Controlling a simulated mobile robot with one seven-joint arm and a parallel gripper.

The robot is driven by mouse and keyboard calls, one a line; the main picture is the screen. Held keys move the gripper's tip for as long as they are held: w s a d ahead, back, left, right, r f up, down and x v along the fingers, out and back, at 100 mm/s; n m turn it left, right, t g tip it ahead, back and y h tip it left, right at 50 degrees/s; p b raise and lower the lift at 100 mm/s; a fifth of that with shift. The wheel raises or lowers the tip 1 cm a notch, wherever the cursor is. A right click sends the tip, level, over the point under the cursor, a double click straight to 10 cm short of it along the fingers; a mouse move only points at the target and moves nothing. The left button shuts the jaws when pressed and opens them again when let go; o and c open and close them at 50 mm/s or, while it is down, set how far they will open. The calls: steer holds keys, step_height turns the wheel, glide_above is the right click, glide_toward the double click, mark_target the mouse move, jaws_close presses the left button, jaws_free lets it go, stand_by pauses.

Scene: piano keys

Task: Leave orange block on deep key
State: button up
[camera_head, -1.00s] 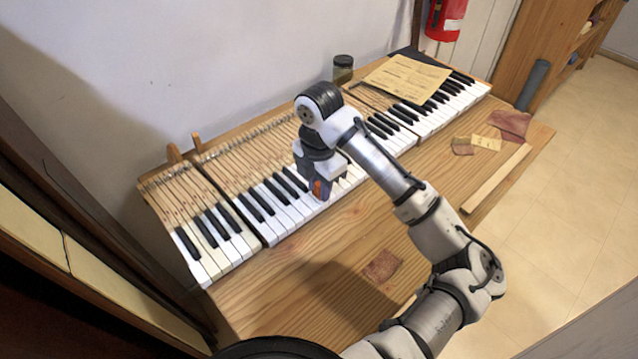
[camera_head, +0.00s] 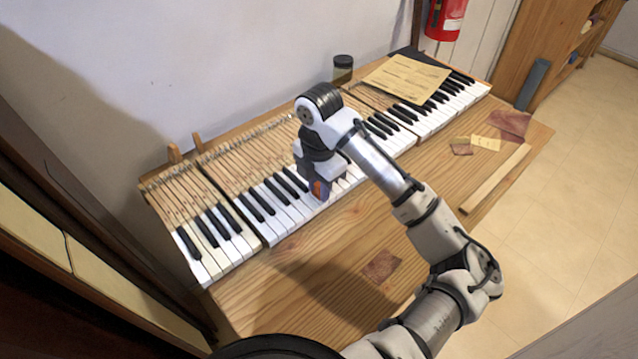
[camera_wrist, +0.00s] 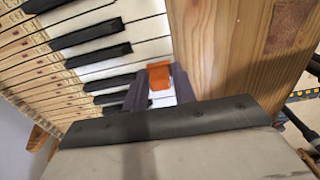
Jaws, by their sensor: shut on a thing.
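The orange block (camera_wrist: 159,76) is between the two dark fingers of my gripper (camera_wrist: 160,88) in the wrist view. In the head view a small orange part of the block (camera_head: 317,187) shows at the fingertips. My gripper (camera_head: 320,190) is shut on the block, over the front ends of the white keys (camera_head: 283,216) in the middle section of the keyboard. White keys also show around the fingers in the wrist view (camera_wrist: 150,48). I cannot tell whether the block touches a key, nor which key is the deep one.
The keyboard lies on a wooden bench (camera_head: 340,232). A jar (camera_head: 343,69) and a paper sheet (camera_head: 407,78) are at the back. A wooden strip (camera_head: 495,178) and cloth or paper scraps (camera_head: 486,142) lie right.

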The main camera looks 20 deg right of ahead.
steer(key=shift+f+b, duration=0.6)
steer(key=shift+f, duration=0.4)
stand_by(0.7)
steer(key=o, duration=0.5)
steer(key=shift+o, duration=0.2)
steer(key=shift+r, duration=0.2)
steer(key=shift+r+p, duration=1)
steer(key=shift+p, duration=0.15)
steer(key=o, duration=0.6)
steer(key=shift+c, duration=0.2)
